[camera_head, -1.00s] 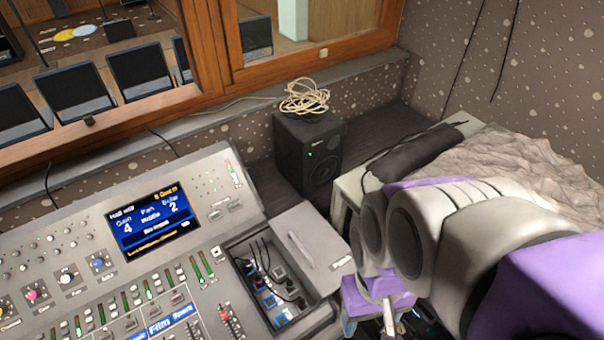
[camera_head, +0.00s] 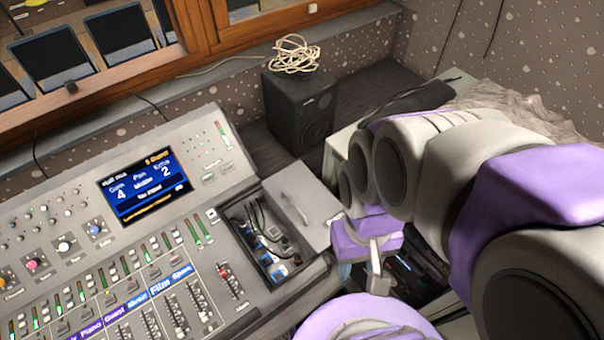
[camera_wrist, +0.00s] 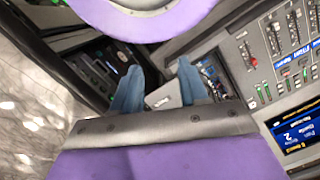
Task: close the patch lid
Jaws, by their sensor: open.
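The patch lid (camera_head: 299,206) is a flat grey panel with a thin handle. It stands open at the right side of the patch compartment (camera_head: 238,220), whose cables and blue plugs are exposed. In the head view my arm reaches to the right of the lid, and the fingers are mostly hidden behind the wrist. In the wrist view my gripper (camera_wrist: 157,70) is open, with two blue fingers apart. A pale grey piece, seemingly part of the lid, shows between them; I cannot tell whether they touch it.
The mixing console (camera_head: 75,210) with faders and a lit screen (camera_head: 145,188) fills the left. A black speaker (camera_head: 300,110) with a coiled cable (camera_head: 296,54) stands behind the lid. A side table (camera_head: 338,140) with a dark bundle stands behind my arm.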

